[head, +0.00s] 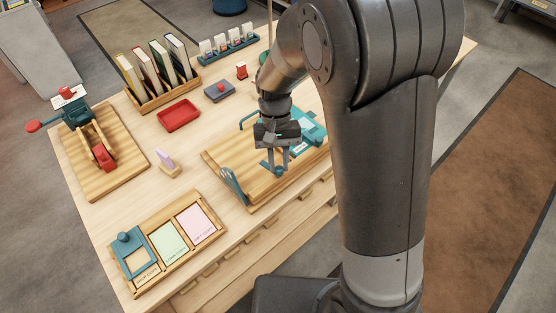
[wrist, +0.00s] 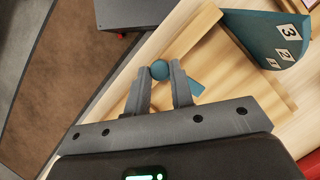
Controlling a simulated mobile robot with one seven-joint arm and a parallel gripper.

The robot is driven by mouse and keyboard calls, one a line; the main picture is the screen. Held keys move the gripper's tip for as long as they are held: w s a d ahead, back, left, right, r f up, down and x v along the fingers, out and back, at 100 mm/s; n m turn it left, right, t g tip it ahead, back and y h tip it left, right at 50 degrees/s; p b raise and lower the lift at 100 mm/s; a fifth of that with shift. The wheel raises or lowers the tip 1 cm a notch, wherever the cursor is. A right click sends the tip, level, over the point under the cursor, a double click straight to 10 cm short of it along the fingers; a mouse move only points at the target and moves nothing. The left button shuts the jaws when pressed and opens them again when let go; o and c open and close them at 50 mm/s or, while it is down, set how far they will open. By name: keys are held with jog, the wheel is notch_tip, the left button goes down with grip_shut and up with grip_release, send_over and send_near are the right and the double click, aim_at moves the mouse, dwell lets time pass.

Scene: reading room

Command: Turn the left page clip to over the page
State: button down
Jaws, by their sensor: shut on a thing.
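My gripper (head: 274,163) is over the wooden board (head: 222,158) at the table's front side. In the wrist view my gripper (wrist: 160,88) has its two fingers on either side of a round teal knob (wrist: 159,70), and they are shut on it. A flat teal piece (wrist: 196,88) shows beside the right finger, partly hidden. The knob appears to belong to a page clip. In the head view teal parts (head: 268,167) show just under the fingers. My gripper hides much of the clip, and I cannot tell whether it lies over a page.
A teal numbered fan-shaped piece (head: 232,187) stands at the board's left end; it also shows in the wrist view (wrist: 268,38). A red tray (head: 178,115), a book rack (head: 160,93) and a card tray (head: 205,240) stand nearby.

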jog(key=shift+m, duration=0.6)
jog(key=c, duration=1.3)
grip_release()
jog(key=shift+o, duration=0.2)
jog(key=shift+r, duration=0.1)
jog(key=v, duration=1)
jog(key=shift+r, duration=0.3)
jog(key=shift+w+d, duration=0.1)
jog(key=shift+d, duration=0.05)
